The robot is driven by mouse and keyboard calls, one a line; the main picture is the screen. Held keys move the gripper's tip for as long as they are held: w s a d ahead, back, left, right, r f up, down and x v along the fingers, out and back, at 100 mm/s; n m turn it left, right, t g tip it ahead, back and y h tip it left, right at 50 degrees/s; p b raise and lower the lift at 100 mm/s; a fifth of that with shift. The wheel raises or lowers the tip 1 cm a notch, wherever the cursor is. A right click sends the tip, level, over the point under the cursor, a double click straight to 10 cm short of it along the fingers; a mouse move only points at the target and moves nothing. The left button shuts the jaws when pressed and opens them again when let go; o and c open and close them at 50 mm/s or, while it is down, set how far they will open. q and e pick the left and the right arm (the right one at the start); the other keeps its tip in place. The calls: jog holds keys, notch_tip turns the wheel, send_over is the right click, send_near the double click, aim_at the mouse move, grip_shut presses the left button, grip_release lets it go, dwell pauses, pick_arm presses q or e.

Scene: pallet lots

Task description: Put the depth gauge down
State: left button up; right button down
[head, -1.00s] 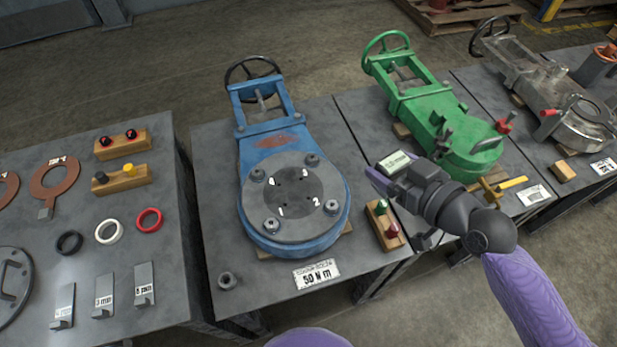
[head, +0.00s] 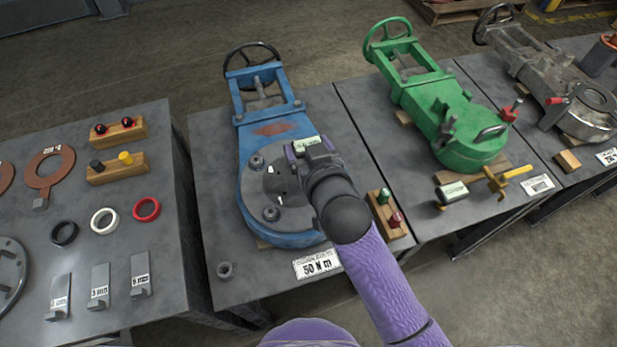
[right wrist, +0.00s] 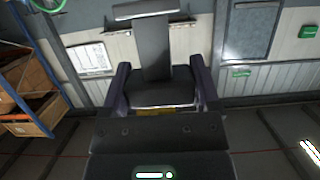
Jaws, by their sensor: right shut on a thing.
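My right gripper (head: 304,152) is over the right side of the blue valve (head: 262,190), above its round grey flange (head: 268,186). It is shut on the depth gauge (head: 307,142), whose small pale display shows at the fingertips. In the right wrist view, a dark upright piece with a wide base, apparently the gauge (right wrist: 157,60), sits between the two fingers (right wrist: 160,92). The gripper hides part of the flange. I cannot tell whether the gauge touches it. My left gripper is not in view.
A wooden block with a green and a red peg (head: 386,212) stands right of the blue valve. The green valve (head: 450,125), a device with a pale display (head: 453,192) and a yellow-handled tool (head: 500,180) are farther right. Rings (head: 104,220) lie left. The bench front (head: 250,285) is mostly clear.

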jog(key=b, duration=0.3)
send_over(294, 182)
jog(key=s+d, duration=0.1)
jog(key=d, duration=0.2)
notch_tip(294, 182, down, 7)
jog(key=shift+r, duration=0.1)
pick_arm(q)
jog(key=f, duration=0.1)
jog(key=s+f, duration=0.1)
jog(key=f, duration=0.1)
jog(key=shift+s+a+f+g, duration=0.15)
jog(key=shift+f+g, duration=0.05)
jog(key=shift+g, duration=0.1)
pick_arm(e)
jog(key=shift+r, duration=0.1)
grip_release()
